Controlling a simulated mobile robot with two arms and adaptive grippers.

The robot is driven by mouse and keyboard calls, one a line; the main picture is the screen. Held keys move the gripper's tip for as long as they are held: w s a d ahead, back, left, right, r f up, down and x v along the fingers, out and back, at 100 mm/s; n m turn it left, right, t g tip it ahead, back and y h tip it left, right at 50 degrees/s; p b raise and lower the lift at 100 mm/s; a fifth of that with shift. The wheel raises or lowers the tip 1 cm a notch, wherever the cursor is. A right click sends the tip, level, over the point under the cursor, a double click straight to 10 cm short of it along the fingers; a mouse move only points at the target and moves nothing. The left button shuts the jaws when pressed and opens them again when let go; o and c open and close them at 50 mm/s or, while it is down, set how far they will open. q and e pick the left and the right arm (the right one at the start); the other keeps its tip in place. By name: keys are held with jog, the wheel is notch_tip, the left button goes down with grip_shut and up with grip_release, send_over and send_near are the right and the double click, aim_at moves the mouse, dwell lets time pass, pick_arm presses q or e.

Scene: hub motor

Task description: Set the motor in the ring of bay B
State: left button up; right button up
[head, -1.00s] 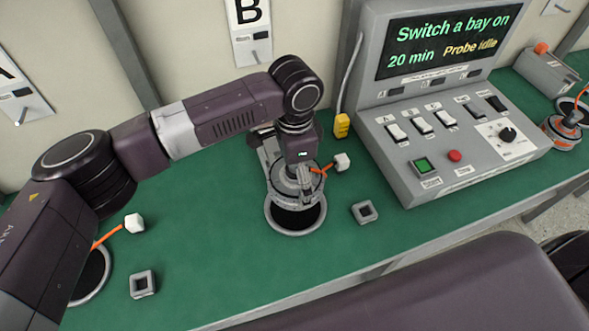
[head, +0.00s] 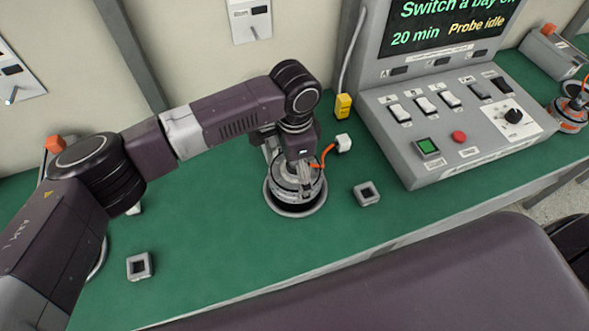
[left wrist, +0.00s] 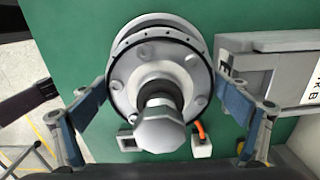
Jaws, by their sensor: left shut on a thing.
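The hub motor (head: 284,187) is a grey disc with an orange cable (head: 326,156) ending in a white plug (head: 343,143). My left gripper (head: 304,174) is shut on the motor from above. The motor is at the ring of bay B (head: 290,213), upright or nearly so, with a dark gap showing at the front. In the left wrist view the motor (left wrist: 160,85) covers most of the ring (left wrist: 158,22), whose rim shows beyond its upper edge. I cannot tell whether the motor rests in the ring or hangs just above it. My right gripper is out of view.
A grey square socket (head: 367,194) stands right of the ring. Another socket (head: 139,266) is at the left. The console (head: 450,120) with switches stands at the right, a yellow connector (head: 343,105) beside it. Green bench (head: 215,260) is clear in front.

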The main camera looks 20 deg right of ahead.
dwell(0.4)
pick_arm(q)
jog(key=shift+f, duration=0.65)
jog(key=shift+f, duration=0.45)
dwell(0.3)
jog(key=shift+f+b, duration=0.35)
jog(key=shift+f, duration=0.35)
